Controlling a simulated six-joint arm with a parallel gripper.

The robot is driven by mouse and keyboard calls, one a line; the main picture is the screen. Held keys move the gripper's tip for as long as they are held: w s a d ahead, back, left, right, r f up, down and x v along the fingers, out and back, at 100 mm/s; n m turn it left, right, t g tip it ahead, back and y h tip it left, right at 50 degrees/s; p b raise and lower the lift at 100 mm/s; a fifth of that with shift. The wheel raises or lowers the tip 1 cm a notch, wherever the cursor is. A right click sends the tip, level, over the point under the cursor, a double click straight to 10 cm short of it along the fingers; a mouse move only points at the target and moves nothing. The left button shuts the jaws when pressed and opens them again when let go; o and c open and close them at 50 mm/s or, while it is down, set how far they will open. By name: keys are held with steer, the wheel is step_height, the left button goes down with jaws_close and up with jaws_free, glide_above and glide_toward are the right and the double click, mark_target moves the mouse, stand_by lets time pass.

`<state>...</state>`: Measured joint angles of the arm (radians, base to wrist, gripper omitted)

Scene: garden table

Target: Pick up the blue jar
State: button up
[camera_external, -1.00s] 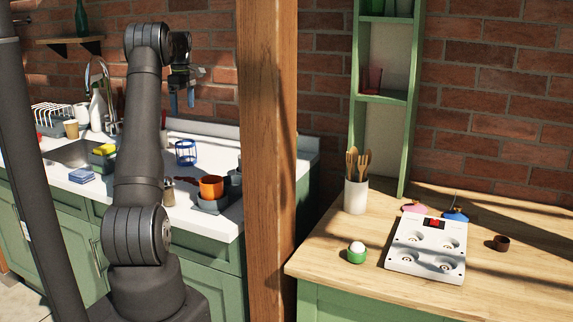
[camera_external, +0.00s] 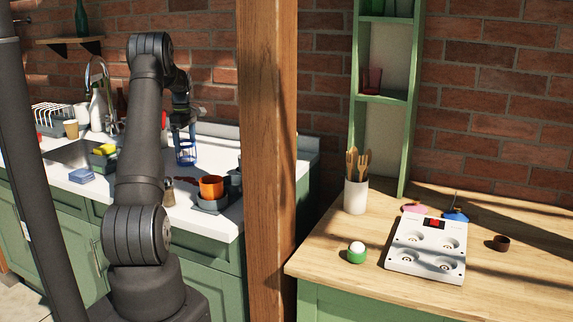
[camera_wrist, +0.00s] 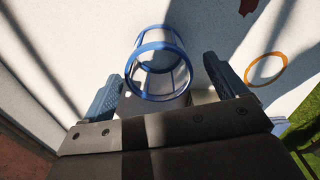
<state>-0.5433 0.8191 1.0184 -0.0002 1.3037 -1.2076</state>
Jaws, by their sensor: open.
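The blue jar (camera_external: 186,153) is a clear jar with blue rings, standing on the white counter near the back wall. It also shows in the wrist view (camera_wrist: 159,49), between and just ahead of my two fingers. My gripper (camera_external: 183,127) is open and empty, just above the jar. In the wrist view my gripper (camera_wrist: 172,88) has its fingers spread to either side of the jar, with a gap at each side.
An orange pot (camera_external: 211,187) sits on a grey tray at the counter's front right. A blue sponge (camera_external: 82,175) and a grey caddy (camera_external: 103,160) lie left of my arm. A wooden post (camera_external: 266,160) stands to the right.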

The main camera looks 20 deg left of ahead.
mark_target(186, 149)
step_height(186, 149, down, 4)
steer(key=shift+w+r, duration=0.1)
steer(key=shift+c, duration=0.4)
steer(key=c, duration=1.1)
